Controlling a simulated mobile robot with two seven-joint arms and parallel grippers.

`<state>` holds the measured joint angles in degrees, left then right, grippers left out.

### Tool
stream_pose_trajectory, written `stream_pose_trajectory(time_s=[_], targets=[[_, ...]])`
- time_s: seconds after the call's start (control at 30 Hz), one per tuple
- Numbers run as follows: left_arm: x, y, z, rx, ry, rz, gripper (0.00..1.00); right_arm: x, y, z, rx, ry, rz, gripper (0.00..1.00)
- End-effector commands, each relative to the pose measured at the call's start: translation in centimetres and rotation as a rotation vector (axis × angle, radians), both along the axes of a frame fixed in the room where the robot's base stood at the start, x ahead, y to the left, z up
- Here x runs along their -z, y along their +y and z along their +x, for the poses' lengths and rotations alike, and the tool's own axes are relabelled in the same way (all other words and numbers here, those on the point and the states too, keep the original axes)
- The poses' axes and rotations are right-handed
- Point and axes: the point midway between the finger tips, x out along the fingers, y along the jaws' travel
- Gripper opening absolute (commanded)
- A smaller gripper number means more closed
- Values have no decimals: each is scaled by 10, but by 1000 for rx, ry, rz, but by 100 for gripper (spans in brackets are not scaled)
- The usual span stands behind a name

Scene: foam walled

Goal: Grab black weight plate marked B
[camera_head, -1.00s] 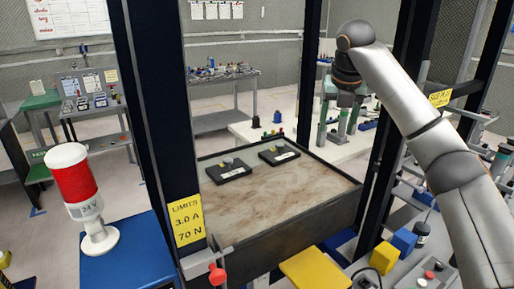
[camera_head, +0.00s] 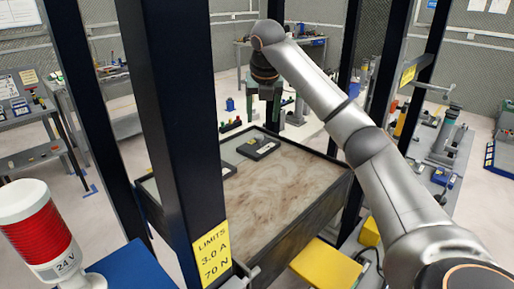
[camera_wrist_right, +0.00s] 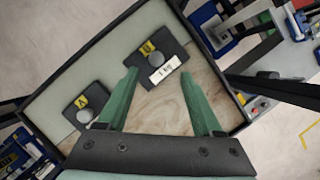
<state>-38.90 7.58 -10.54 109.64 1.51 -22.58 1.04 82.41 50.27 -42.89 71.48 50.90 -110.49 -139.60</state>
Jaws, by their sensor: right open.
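In the right wrist view a black weight plate with a yellow tag (camera_wrist_right: 148,47), seemingly B, a grey knob and a white label lies on the tray, just beyond my fingertips. A second black plate marked A (camera_wrist_right: 86,104) lies to its left. In the head view one black plate (camera_head: 259,148) shows at the back of the tray and another (camera_head: 229,170) is partly hidden by the dark post; their marks are not readable there. My right gripper (camera_wrist_right: 158,72) is open and empty, with green fingers; in the head view it hangs above the tray's far side (camera_head: 264,108). My left gripper is not in view.
A red and white signal light (camera_head: 38,235) is at lower left, and a yellow block (camera_head: 325,268) at the front.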

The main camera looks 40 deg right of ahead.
Motion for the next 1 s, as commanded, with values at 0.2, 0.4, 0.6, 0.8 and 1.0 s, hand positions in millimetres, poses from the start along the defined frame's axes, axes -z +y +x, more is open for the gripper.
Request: stream_pose_trajectory(time_s=[0.2, 0.4, 0.6, 0.8, 1.0], targets=[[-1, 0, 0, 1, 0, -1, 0, 22, -6, 7, 1, 1, 1, 67], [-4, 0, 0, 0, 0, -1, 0, 43, -7, 14, 1, 5, 0, 67], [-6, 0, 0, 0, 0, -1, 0, 68, -11, 23, 1, 2, 1, 67], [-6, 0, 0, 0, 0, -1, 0, 72, -12, 25, 0, 0, 0, 67], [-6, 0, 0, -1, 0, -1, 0, 72, -12, 25, 0, 0, 0, 56]])
